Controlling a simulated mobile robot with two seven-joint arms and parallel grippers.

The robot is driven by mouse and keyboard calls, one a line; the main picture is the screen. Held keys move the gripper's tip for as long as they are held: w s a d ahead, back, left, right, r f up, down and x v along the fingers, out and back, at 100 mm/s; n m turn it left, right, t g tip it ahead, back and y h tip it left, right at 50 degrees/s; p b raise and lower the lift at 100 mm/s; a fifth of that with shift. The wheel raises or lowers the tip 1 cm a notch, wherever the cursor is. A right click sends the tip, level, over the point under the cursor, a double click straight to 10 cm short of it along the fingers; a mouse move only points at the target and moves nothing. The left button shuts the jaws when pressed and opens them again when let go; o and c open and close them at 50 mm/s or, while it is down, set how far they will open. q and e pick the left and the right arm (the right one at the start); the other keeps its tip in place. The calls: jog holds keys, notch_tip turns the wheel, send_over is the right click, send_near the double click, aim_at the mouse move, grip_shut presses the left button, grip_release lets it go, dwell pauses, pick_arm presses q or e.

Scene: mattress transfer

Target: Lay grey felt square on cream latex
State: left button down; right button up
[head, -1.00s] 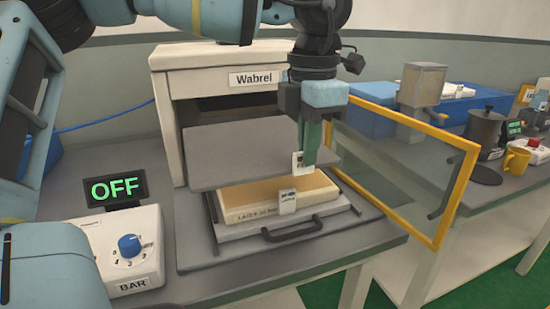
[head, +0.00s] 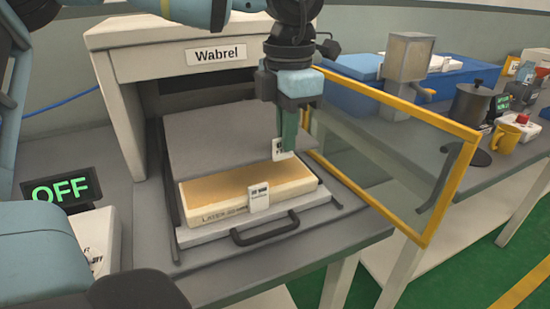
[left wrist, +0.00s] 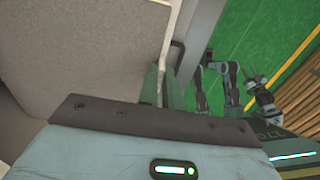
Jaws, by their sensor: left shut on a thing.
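The grey felt square (head: 225,135) is a flat slab with a white tag (head: 284,150) at its right front corner. My left gripper (head: 290,140) is shut on its right edge, fingers pointing down. In the left wrist view the felt (left wrist: 80,50) fills the upper left beside the green fingers (left wrist: 162,92). The cream latex (head: 235,200) is a thick block with a white tag on its front. It lies on a pale grey slab. The felt hides the latex's rear part; I cannot tell whether they touch. My right gripper is not in view.
The slab lies on a tray with a dark handle (head: 265,230) in front of the open Wabrel box (head: 215,62). Its yellow-framed glass door (head: 470,185) stands open to the right. A control box (head: 98,240) and OFF display (head: 56,190) are at left.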

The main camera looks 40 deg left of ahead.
aim_at(286, 158)
pick_arm(q)
jog(key=shift+f, duration=3.3)
jog(key=shift+f+b, duration=0.1)
jog(key=shift+b, duration=0.2)
jog(key=c, duration=1.6)
grip_release()
notch_tip(286, 158, up, 12)
jog(key=shift+r+p, duration=0.15)
jog(key=shift+p, duration=0.5)
